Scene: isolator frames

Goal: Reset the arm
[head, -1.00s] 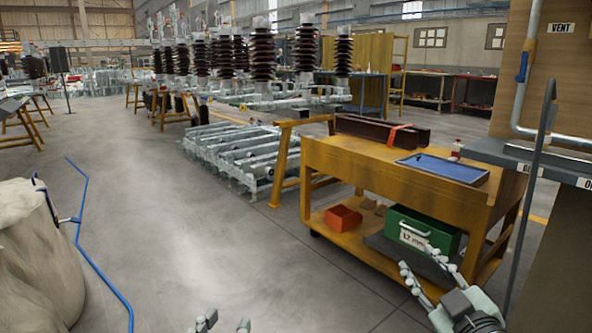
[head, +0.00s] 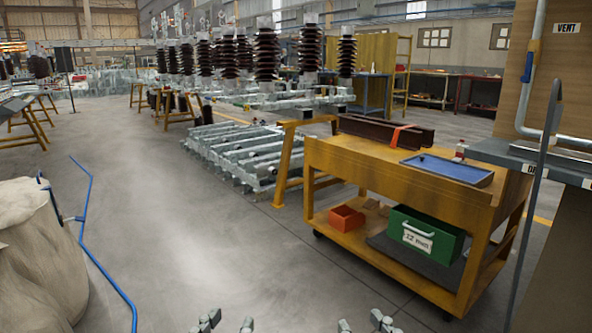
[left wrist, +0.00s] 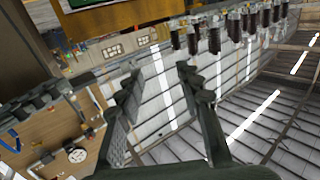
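My left gripper (head: 227,321) shows only its fingertips at the bottom edge of the head view. They are spread apart with nothing visible between them. In the left wrist view my left gripper (left wrist: 157,84) has its two dark fingers wide apart and empty. My right gripper (head: 363,321) also shows only its fingertips at the bottom edge of the head view, to the right of the left one. They are apart, with bare floor around them. The rest of both grippers and arms is out of the head view.
A yellow cart (head: 412,186) stands ahead right, with a blue tray (head: 446,168) on top and a green box (head: 427,235) and red bin (head: 346,218) below. A grey post (head: 537,190) stands at right. A covered sack-like bulk (head: 38,250) and blue rail (head: 88,205) are left. Middle floor is clear.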

